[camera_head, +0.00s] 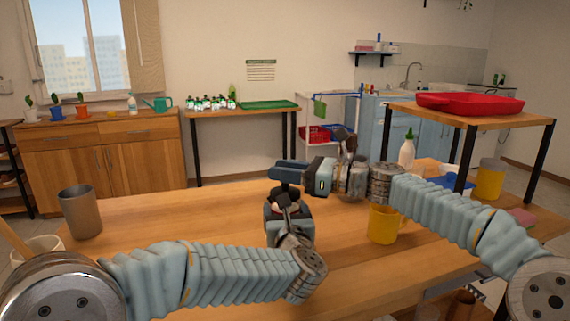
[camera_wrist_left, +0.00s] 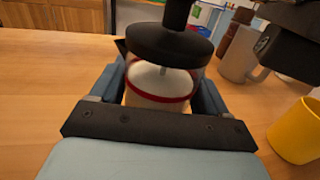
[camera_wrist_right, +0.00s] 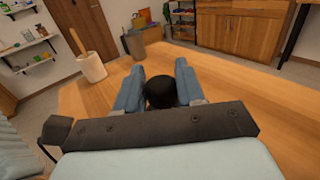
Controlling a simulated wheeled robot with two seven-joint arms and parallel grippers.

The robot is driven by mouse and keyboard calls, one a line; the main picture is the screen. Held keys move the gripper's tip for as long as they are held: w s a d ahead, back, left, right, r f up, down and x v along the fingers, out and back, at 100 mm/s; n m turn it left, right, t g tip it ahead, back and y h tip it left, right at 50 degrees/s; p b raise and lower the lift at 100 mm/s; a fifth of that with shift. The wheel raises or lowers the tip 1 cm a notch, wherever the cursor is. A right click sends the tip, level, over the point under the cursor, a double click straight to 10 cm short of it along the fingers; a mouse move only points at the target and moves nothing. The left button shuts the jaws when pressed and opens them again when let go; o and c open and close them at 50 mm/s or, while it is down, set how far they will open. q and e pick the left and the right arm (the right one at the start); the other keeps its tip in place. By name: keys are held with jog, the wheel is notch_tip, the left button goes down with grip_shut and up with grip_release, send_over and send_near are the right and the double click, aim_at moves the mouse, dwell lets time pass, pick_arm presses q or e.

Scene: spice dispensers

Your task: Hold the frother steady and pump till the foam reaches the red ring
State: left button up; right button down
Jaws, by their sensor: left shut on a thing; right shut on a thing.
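The frother (camera_head: 284,209) stands upright on the wooden table, partly hidden by my grippers. In the left wrist view its clear jar (camera_wrist_left: 160,85) has a black lid (camera_wrist_left: 165,48), a red ring around it and white foam inside. The white lies about at the ring; its exact level is hard to tell. My left gripper (camera_wrist_left: 160,92) is shut around the jar, one blue finger on each side. My right gripper (camera_wrist_right: 160,90) is shut on the black plunger knob (camera_wrist_right: 160,92) above the lid. The plunger rod shows between knob and lid.
A yellow mug (camera_head: 384,223) stands right of the frother. A grey cup (camera_head: 80,212) and a utensil pot (camera_wrist_right: 91,67) are at the left. A bottle (camera_head: 407,152) and a raised shelf with a red tray (camera_head: 470,103) are at the right.

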jog(key=shift+f, duration=0.4)
jog(key=c, duration=0.8)
grip_release()
jog(key=shift+w, duration=0.1)
jog(key=shift+o, duration=0.2)
jog(key=shift+r, duration=0.1)
jog(key=shift+d, duration=0.2)
jog(key=v, duration=1.1)
jog(key=shift+d, duration=0.25)
